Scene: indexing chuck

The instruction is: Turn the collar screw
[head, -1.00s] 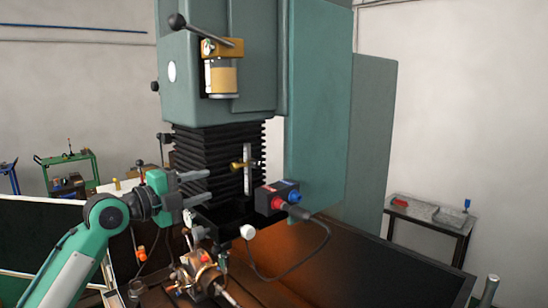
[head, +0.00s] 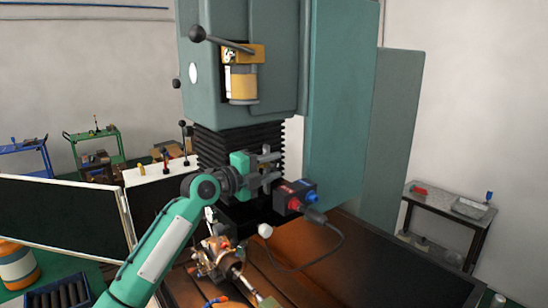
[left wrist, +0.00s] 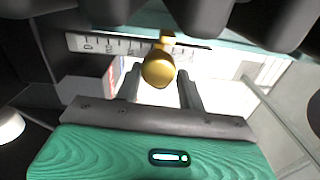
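The collar screw (left wrist: 158,68), a brass knob with a rounded end, shows in the left wrist view in front of a white graduated scale (left wrist: 110,44). My left gripper (left wrist: 161,88) is open, with one finger on each side of the knob in that picture. I cannot tell whether the fingers reach around it or touch it. In the head view my left gripper (head: 279,166) is in front of the black bellows (head: 212,148) of the green machine, and it hides most of the scale and knob. My right gripper is not in view.
A switch box (head: 294,197) with red and blue knobs is just right of the gripper, with a cable hanging from it. The indexing chuck (head: 217,258) stands below on the brown machine table (head: 355,262). A screen panel (head: 62,217) stands at the left.

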